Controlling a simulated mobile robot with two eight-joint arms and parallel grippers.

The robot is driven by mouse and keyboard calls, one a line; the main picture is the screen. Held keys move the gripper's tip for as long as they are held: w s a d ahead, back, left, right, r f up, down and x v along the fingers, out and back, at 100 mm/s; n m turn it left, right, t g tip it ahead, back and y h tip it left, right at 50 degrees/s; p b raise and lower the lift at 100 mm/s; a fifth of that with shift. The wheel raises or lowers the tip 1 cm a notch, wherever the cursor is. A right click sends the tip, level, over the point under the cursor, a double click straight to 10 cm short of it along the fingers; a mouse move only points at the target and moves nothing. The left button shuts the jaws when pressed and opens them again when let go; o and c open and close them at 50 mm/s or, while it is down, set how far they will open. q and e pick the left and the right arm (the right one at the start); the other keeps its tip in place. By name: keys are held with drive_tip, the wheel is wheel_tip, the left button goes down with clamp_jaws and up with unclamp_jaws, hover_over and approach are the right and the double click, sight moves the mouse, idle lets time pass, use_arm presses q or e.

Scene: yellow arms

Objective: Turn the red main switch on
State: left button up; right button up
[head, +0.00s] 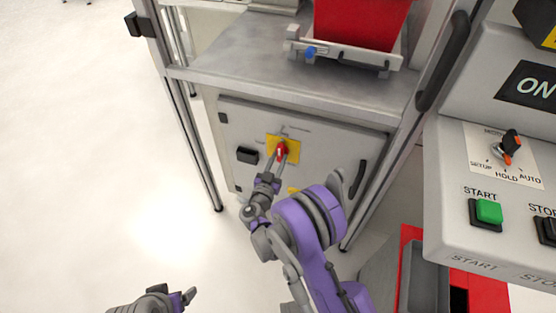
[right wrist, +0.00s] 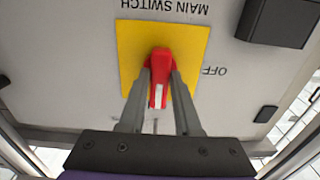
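The red main switch (right wrist: 159,72) is a rotary handle on a yellow square plate (right wrist: 128,42), which also shows in the head view (head: 293,146) on the grey cabinet door. In the upside-down right wrist view the handle's white mark lies at its lower end, between my fingers, and the OFF label is off to the right. A label near the white mark is mostly hidden. My right gripper (right wrist: 161,88) has one finger on each side of the handle, apparently pressed against it. My left gripper (head: 184,296) is low in the head view, away from the cabinet, its opening unclear.
A black latch (head: 247,155) and a black door handle (head: 358,178) flank the plate. A red bin (head: 360,22) stands on the shelf above. A control panel with a green START button (head: 489,211) is at the right. The floor at left is clear.

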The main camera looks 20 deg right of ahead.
drive_tip(key=o, duration=0.4)
drive_tip(key=shift+c, duration=0.2)
drive_tip(key=v, duration=1.1)
drive_tip(key=shift+p, duration=0.4)
drive_tip(key=shift+w, duration=0.15)
